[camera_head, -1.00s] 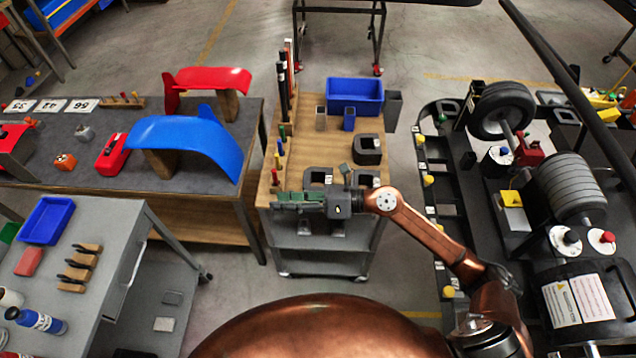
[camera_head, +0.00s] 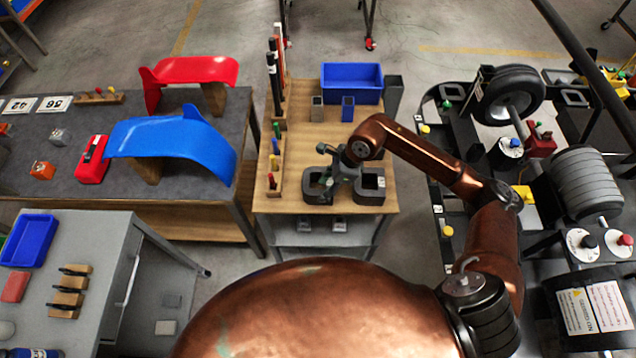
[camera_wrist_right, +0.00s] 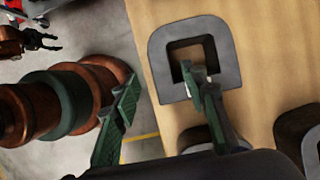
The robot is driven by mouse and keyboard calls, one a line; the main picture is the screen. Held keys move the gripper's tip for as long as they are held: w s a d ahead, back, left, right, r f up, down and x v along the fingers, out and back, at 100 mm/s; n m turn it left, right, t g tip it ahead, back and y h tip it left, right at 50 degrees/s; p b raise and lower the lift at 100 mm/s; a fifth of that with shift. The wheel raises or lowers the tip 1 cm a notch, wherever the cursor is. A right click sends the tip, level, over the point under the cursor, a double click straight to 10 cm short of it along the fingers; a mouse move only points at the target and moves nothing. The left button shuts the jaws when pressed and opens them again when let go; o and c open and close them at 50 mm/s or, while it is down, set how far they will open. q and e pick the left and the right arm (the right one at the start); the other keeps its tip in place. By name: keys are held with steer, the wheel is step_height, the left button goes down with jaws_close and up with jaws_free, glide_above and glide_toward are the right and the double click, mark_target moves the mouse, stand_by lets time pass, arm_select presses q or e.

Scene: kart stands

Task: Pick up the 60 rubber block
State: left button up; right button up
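Dark rubber blocks with square openings sit on the wooden cart top. A left block (camera_head: 313,187) and a right block (camera_head: 371,192) lie near its front edge. I cannot read a 60 on either. My right gripper (camera_head: 335,160) is over the left block. In the right wrist view my right gripper (camera_wrist_right: 165,90) is open, one finger over or in the opening of the left block (camera_wrist_right: 168,62), the other outside it, on the floor side. Two more blocks show partly, one (camera_wrist_right: 195,135) behind the finger and one (camera_wrist_right: 290,128) at lower right. My left gripper (camera_wrist_right: 42,39) seems to show, tiny.
A tool rack (camera_head: 276,165) lines the left edge. The blue fender (camera_head: 175,140) is on the table to the left.

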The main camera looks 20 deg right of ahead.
mark_target(319, 192)
steer(key=x, duration=0.4)
steer(key=shift+w+r+p, duration=0.1)
steer(key=shift+p, duration=0.2)
steer(key=shift+a+f, duration=0.2)
steer(key=shift+f, duration=0.35)
steer(key=c, duration=0.7)
jaws_close()
arm_select(q)
steer(key=shift+w+r, duration=0.1)
steer(key=shift+r, duration=0.25)
steer(key=shift+w, duration=0.25)
arm_select(e)
steer(key=shift+r, duration=0.1)
